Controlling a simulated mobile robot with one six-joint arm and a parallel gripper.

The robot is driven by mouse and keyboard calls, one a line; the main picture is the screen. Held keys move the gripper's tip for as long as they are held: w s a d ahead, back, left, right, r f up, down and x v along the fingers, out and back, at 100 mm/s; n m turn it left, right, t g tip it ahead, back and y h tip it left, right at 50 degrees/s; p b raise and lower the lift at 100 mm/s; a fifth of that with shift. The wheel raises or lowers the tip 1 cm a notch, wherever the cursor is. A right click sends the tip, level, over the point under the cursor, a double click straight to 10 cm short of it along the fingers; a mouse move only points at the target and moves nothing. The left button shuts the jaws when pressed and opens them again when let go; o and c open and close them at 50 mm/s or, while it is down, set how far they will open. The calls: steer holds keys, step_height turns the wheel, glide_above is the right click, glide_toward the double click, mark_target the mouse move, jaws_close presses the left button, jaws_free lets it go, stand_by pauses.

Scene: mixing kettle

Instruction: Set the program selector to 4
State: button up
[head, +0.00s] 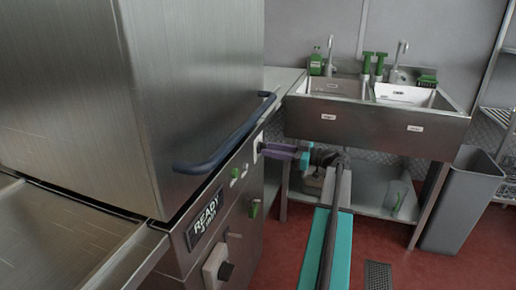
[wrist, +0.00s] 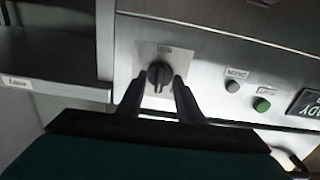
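A round black selector knob (wrist: 159,76) sits on a pale square plate (wrist: 181,53) on the steel front panel in the wrist view. A small label above it is too blurred to read. My gripper (wrist: 161,82) is open, with one dark finger on each side of the knob. I cannot tell whether the fingers touch it. In the head view my gripper (head: 268,150) reaches the far end of the machine's front, at the pale plate (head: 258,144); the knob is hidden there. A display (head: 205,217) reads "READY" with a smaller blurred line below.
A grey button (wrist: 232,87) and a green button (wrist: 262,104) lie right of the knob. A sink (head: 375,120) and grey bin (head: 461,200) stand behind.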

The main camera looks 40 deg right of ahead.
steer(key=b+v, duration=0.2)
steer(key=v, duration=0.5)
stand_by(0.4)
stand_by(0.5)
